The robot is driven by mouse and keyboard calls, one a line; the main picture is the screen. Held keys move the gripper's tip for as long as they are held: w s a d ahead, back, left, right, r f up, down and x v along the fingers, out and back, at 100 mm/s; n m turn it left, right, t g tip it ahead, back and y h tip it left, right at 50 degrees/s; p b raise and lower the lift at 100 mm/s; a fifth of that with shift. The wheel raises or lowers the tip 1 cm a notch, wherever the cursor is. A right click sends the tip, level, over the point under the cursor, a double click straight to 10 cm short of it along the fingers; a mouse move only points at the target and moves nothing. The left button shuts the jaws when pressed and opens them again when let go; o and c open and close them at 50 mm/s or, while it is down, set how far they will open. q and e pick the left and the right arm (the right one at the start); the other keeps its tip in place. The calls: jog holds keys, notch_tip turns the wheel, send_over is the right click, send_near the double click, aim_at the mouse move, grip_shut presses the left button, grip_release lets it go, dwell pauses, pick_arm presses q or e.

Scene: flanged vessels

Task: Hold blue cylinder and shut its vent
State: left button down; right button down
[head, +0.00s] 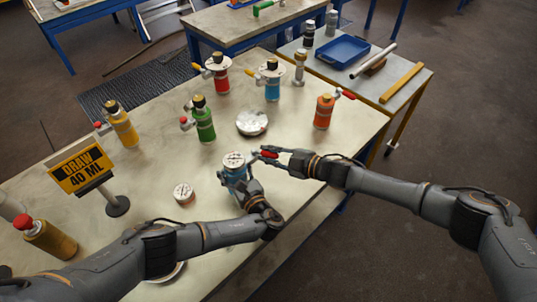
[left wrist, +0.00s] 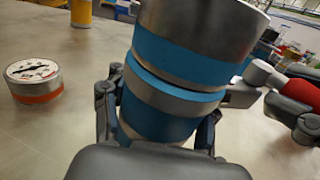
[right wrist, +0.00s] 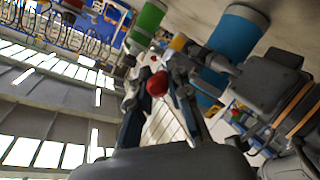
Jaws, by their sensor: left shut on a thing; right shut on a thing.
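The blue cylinder (head: 231,174), with a round dial on top, stands near the table's front edge. It fills the middle of the left wrist view (left wrist: 175,60), with steel bands around it. My left gripper (head: 240,184) is shut around its body, one finger on each side. A vent with a red handle (head: 269,153) sticks out on its right. My right gripper (head: 279,158) is shut on this red handle. In the right wrist view the handle's red end (right wrist: 157,83) shows between the fingers, and the blue cylinder (right wrist: 236,38) is at the upper right.
A loose gauge (head: 184,194) lies left of the cylinder, and a round steel lid (head: 252,122) behind it. Green (head: 204,124), orange (head: 323,112), yellow (head: 122,126), red (head: 221,80) and another blue vessel (head: 272,86) stand farther back. A "DRAW 40 ML" sign (head: 82,170) stands left.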

jog(key=shift+s+a+r, duration=0.1)
jog(key=shift+a, duration=0.05)
jog(key=c, duration=1.3)
grip_release()
jog(key=shift+o, duration=0.4)
jog(key=shift+d, duration=0.25)
jog(key=v, duration=1.1)
jog(key=shift+d, duration=0.4)
jog(key=shift+s, duration=0.1)
